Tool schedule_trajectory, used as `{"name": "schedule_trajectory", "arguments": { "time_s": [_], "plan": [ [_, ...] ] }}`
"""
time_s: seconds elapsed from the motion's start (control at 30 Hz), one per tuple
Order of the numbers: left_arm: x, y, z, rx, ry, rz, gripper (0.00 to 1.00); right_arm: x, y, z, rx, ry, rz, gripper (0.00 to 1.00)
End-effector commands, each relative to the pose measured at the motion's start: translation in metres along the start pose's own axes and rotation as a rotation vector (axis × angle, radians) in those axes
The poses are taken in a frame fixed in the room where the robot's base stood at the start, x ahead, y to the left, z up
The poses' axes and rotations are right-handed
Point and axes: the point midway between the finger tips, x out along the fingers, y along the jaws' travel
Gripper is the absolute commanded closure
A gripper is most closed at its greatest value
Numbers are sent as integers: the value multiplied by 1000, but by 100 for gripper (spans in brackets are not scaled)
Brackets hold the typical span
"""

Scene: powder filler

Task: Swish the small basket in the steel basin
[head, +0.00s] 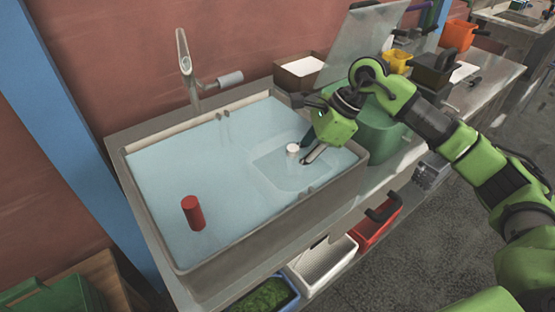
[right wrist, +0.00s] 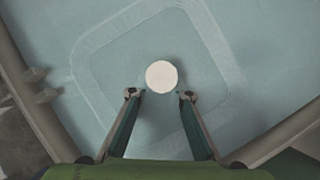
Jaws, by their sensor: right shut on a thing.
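The steel basin (head: 272,226) is full of pale blue water. The small basket shows as a faint, pale rounded square under the water (head: 270,172) at the basin's right end, with a white round-topped handle (head: 292,149) rising from it. In the right wrist view the basket's outline (right wrist: 92,62) surrounds the white handle top (right wrist: 161,77). My right gripper (head: 303,156) reaches down into the basin, and its fingertips (right wrist: 160,94) are shut on the handle. The basket's lower part is blurred by the water. My left gripper is not in view.
A tap (head: 186,62) rises behind the basin. A green bin (head: 375,130) and a cardboard box (head: 298,72) stand close by. Several trays sit below the front edge. Water between cylinder and basket is clear.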

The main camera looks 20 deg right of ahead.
Motion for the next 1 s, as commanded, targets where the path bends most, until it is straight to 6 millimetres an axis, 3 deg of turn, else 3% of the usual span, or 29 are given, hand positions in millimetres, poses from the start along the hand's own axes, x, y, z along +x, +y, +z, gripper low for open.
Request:
{"name": "schedule_trajectory", "arguments": {
  "time_s": [0.8, 1.0],
  "plan": [
    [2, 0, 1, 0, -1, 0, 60, 27, -86, 52, 0, -4, -2, 100],
    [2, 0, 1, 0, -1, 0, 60, 28, -91, 54, -1, -3, -2, 100]
  ]
}}
